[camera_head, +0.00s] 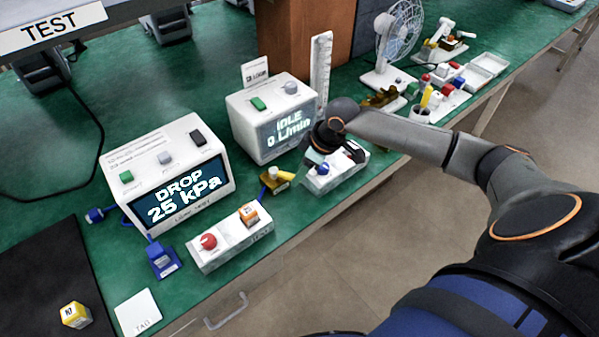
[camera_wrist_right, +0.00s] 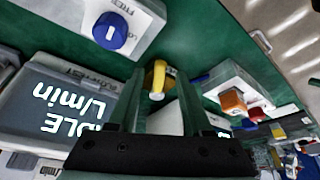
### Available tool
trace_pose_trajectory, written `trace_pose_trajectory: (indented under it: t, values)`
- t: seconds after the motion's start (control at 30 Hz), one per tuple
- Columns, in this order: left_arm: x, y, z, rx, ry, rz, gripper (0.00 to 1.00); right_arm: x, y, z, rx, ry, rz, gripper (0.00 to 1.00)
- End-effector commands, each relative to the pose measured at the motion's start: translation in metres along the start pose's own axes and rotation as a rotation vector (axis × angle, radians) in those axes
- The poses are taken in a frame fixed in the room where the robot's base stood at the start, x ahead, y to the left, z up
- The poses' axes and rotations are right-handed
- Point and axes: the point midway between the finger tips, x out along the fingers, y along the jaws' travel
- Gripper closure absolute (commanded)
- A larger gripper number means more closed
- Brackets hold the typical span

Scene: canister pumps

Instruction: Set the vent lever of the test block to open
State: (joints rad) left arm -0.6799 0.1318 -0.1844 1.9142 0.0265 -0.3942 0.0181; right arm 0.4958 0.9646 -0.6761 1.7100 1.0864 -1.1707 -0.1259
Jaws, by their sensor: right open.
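The white test block (camera_head: 228,244), with TEST on its front, lies near the table edge with a red knob (camera_head: 208,241) and an orange cap (camera_head: 249,214) on top. The same block (camera_wrist_right: 237,85) shows in the right wrist view. A yellow lever-like piece (camera_head: 277,179) stands just behind it, with a blue part beside it; I cannot tell its setting. My right gripper (camera_head: 318,152) is above the table by the second block. In the right wrist view my right gripper (camera_wrist_right: 160,82) is open, with the yellow piece (camera_wrist_right: 158,75) seen between its fingers, apparently beyond them. My left gripper is out of view.
A second white block (camera_head: 334,176) with a blue knob sits under my right gripper. One white meter (camera_head: 180,172) reads DROP 25 kPa, another (camera_head: 268,118) IDLE 0 L/min. Open green table lies between the meters.

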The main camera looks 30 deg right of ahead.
Motion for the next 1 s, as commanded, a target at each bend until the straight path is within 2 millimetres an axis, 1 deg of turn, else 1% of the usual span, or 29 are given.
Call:
trace_pose_trajectory:
  t: [0.03, 0.13, 0.43, 0.87, 0.9, 1.0]
  values:
    - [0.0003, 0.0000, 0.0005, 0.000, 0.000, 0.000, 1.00, 0.0054, -0.0005, -0.0002, 0.000, 0.000, -0.001, 0.50]
    - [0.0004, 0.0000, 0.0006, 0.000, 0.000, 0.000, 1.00, 0.0104, 0.0000, -0.0004, -0.002, 0.001, 0.001, 0.50]
    - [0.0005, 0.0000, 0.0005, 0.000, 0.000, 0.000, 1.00, 0.0122, 0.0001, -0.0003, -0.001, 0.001, 0.001, 0.50]
    - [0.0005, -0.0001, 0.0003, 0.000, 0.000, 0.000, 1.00, 0.0120, 0.0000, -0.0001, -0.001, 0.000, 0.001, 0.98]
    - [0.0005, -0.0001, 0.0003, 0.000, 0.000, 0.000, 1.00, 0.0120, 0.0000, -0.0001, -0.001, 0.000, 0.001, 1.00]
    - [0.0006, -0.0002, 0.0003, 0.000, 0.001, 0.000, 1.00, 0.0120, 0.0000, -0.0001, -0.001, 0.000, 0.001, 1.00]
